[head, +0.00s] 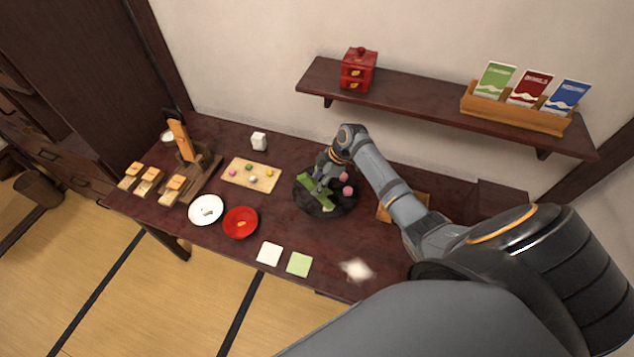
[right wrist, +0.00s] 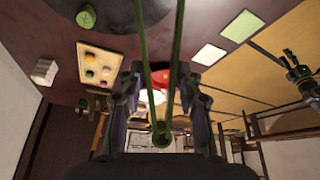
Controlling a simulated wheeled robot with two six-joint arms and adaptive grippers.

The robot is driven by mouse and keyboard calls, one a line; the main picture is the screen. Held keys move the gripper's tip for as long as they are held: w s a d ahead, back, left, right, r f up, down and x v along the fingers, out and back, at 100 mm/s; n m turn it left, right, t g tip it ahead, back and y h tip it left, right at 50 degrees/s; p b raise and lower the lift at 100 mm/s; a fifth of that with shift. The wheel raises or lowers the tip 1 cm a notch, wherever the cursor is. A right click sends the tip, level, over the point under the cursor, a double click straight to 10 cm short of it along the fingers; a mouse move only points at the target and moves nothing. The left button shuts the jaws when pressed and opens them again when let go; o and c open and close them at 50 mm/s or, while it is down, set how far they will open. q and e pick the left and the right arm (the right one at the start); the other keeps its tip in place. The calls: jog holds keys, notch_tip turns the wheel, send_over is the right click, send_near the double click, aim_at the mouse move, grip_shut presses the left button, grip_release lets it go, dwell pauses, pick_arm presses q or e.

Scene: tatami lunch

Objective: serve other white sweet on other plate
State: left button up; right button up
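The white sweet (head: 253,180) lies on a wooden board (head: 236,181) with several coloured sweets. A white plate (head: 198,217) holds a small pale item, hard to make out. A red plate (head: 231,231) beside it shows a gold mark or item. My right gripper (head: 321,184) is over the round black tray (head: 342,210), shut on green tongs (head: 307,183). In the right wrist view the tongs (right wrist: 161,137) lie between its fingers, their arms apart and nothing seen between them. A dark gripper, apparently my left (right wrist: 293,68), is small at the right edge there; its fingers are unclear.
Pink sweets (head: 348,190) lie on the black tray. A white (head: 269,253) and a green napkin (head: 299,264) lie at the front edge. A white cube (head: 259,141) stands behind the board; a wooden stand (head: 185,145) is at left. A shelf (head: 420,106) hangs above.

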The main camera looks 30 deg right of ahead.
notch_tip(320, 180, down, 4)
jog(key=shift+r+b, duration=0.2)
jog(key=shift+b, duration=0.9)
jog(key=shift+c, duration=0.5)
grip_shut()
notch_tip(320, 180, up, 12)
jog(key=p, duration=1)
jog(key=shift+p, duration=0.3)
jog(key=shift+w, duration=0.1)
